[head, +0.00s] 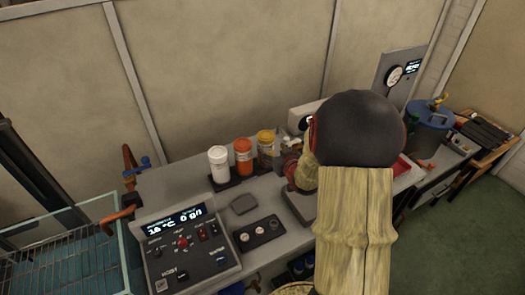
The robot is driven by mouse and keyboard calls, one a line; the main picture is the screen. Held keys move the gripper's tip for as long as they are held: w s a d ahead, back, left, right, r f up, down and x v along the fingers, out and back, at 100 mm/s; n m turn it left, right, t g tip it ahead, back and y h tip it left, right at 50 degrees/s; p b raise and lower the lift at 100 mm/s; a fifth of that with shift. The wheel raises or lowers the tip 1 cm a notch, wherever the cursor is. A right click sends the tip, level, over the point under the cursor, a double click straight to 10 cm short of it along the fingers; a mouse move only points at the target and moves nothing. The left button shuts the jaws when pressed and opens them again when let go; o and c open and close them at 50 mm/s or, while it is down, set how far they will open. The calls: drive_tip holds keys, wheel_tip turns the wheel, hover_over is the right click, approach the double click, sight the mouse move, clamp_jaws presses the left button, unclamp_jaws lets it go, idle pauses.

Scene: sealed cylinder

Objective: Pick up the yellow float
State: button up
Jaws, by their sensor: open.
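Three short upright cylinders stand in a row in a dark rack on the grey bench: white, orange and yellow. The yellow one (266,140) is at the right end and looks like the yellow float, though I cannot tell for sure. My arm, in a tan sleeve with a large black rounded joint, rises in front of the bench just to its right. The arm hides much of the bench behind it. My gripper cannot be made out in the head view.
A control box (183,246) with a lit display stands at the front left, by a glass-walled tank (70,245) with a wire basket. The white (218,163) and orange (243,156) cylinders stand close left of the yellow one.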

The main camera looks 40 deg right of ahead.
drive_tip(key=b+x, duration=0.1)
drive_tip(key=x, duration=0.2)
drive_tip(key=b+x, duration=0.1)
drive_tip(key=x, duration=0.3)
drive_tip(key=shift+s+a+f+b, duration=0.1)
drive_tip(key=shift+a+f+b, duration=0.1)
drive_tip(key=shift+b, duration=0.15)
drive_tip(key=shift+w+d, duration=0.2)
drive_tip(key=shift+w, duration=0.05)
drive_tip(key=c, duration=1.5)
drive_tip(key=shift+r, duration=0.1)
clamp_jaws()
